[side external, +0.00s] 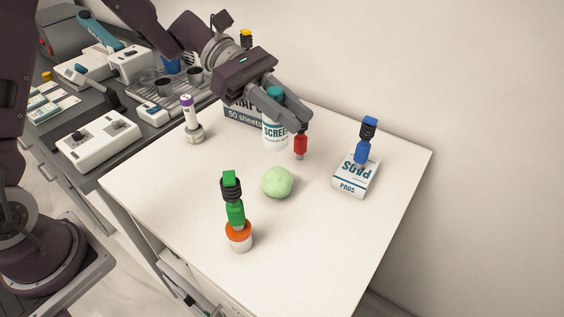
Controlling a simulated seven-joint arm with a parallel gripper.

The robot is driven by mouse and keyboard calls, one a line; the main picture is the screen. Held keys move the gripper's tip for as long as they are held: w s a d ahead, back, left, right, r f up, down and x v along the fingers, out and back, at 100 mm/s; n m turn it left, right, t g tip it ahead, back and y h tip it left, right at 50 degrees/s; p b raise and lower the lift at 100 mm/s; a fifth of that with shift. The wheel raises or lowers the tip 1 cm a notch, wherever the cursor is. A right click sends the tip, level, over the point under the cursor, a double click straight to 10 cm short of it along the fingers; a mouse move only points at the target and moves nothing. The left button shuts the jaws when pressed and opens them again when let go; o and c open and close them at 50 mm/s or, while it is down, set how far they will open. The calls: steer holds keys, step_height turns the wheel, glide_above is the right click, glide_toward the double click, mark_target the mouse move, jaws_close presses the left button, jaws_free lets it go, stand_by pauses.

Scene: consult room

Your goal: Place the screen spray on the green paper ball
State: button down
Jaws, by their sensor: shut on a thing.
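The screen spray (275,132) is a white bottle with a teal cap and "SCREE" lettering. It stands upright toward the back of the white table. My gripper (290,112) is shut on its upper part, with a finger crossing in front of the bottle. I cannot tell whether the bottle's base touches the table. The green paper ball (277,182) is pale green and crumpled. It rests on the table just in front of the bottle, apart from it.
A red-handled item (300,145) stands right of the bottle. A box marked "50 sheets" (240,115) is behind. A blue-handled item (362,150) tops the pads box (350,184). A green-handled item (233,205) stands on an orange-topped container (239,237). A purple-topped item (190,120) stands left.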

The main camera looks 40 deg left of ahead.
mark_target(286, 145)
step_height(286, 145, down, 7)
steer(key=shift+f, duration=0.2)
steer(key=c, duration=1.2)
jaws_free()
steer(key=shift+f, duration=0.1)
steer(key=shift+c, duration=0.2)
steer(key=v, duration=1.2)
steer(key=s+d+r+m+g+y, duration=0.1)
steer(key=s+r+m+y, duration=0.25)
steer(key=s, duration=0.25)
steer(key=s+d+r+m+y, duration=0.2)
steer(key=s+m, duration=0.2)
steer(key=s, duration=0.1)
steer(key=s+a+r+m+t+y, duration=0.1)
steer(key=s+a+m+t+y, duration=0.5)
steer(key=s+m, duration=0.4)
steer(key=s+a+y, duration=0.1)
steer(key=s+y, duration=0.1)
steer(key=s, duration=0.1)
steer(key=shift+t, duration=0.3)
